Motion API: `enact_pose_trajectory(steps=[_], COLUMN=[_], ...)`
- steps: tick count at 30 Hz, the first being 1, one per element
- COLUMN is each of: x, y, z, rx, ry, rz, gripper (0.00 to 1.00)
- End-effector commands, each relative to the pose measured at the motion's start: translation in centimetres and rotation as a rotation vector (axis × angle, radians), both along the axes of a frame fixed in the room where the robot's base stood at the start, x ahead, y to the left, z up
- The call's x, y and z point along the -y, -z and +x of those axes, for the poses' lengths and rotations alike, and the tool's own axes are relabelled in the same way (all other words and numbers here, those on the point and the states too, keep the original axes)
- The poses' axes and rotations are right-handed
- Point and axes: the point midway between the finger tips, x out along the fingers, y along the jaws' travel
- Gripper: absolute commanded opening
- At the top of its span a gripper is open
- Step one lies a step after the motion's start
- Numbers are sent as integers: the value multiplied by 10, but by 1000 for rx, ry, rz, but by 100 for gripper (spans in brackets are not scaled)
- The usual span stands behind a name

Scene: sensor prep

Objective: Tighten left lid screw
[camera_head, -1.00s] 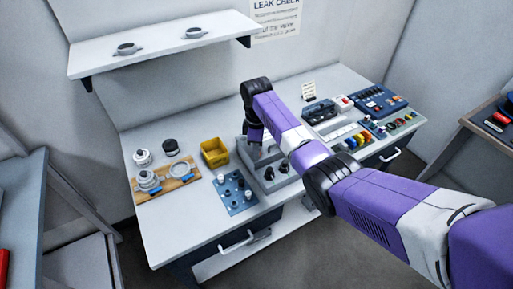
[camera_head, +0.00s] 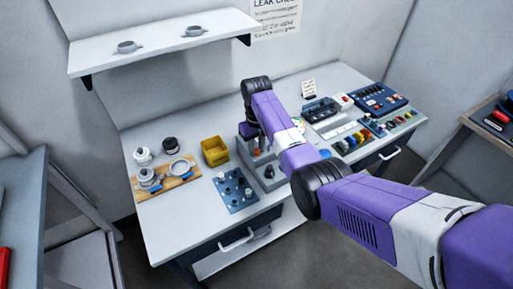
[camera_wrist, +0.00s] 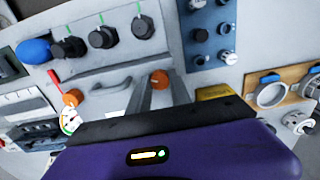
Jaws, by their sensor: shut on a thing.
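The left lid screw (camera_wrist: 159,79), an orange-topped knob, sits between my gripper's fingertips in the wrist view. My gripper (camera_wrist: 160,86) is shut on it, with the two grey fingers on either side. A second orange knob (camera_wrist: 73,97) stands apart, to the left in the wrist view. The grey housing (camera_wrist: 112,86) with a handle lies under the fingers. In the head view the housing (camera_head: 246,156) stands mid-bench, partly covered by my arm. The fingers are mostly hidden there.
Black knobs (camera_wrist: 103,37) and a blue knob (camera_wrist: 34,51) stand close to the housing. A yellow bin (camera_head: 215,151), a blue peg board (camera_head: 235,203) and a wooden board (camera_head: 190,177) with fittings lie left of it. A shelf (camera_head: 170,45) hangs above.

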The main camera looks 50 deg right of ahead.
Motion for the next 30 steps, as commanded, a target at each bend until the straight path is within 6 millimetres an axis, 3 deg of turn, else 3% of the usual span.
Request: enact_pose_trajectory(steps=[30], x=[0], y=[-1], z=[1], rx=[1], ry=[931], rz=[1], gripper=[0])
